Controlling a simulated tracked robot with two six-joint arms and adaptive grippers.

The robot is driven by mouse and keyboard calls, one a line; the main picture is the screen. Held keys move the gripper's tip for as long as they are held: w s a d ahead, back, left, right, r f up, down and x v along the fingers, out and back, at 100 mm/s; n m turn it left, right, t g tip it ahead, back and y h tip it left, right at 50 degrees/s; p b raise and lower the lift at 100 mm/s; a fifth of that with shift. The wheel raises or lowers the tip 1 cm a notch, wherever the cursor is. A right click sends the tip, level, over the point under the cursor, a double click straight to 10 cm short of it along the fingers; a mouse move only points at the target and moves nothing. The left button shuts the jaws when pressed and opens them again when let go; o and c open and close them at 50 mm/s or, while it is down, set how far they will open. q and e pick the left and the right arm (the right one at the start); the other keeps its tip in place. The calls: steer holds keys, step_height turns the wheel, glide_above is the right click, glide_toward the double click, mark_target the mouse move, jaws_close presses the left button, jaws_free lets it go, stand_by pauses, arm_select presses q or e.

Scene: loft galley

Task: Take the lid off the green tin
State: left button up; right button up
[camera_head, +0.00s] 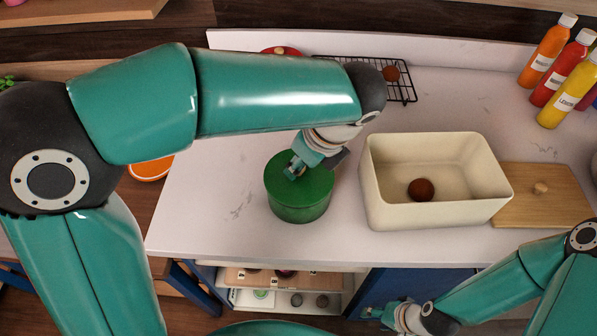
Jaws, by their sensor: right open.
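The green tin (299,207) stands upright on the pale counter, left of a cream box. Its green lid (317,180) sits on top. My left gripper (295,171) comes down from above, its fingertips at the middle of the lid. The fingers cover that spot, so I cannot see a knob or tell whether they are shut on anything. My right gripper (376,312) is open, low at the bottom of the view, in front of the blue cabinet front and away from the tin.
The cream box (440,215) holds a brown ball (421,189). A wooden board with a knob (548,208) lies right of it. A wire rack (405,90) and several bottles (547,52) stand behind. The counter (205,205) is clear left of the tin.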

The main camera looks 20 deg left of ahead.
arm_select(q)
jaws_close()
steer(key=shift+r, duration=0.15)
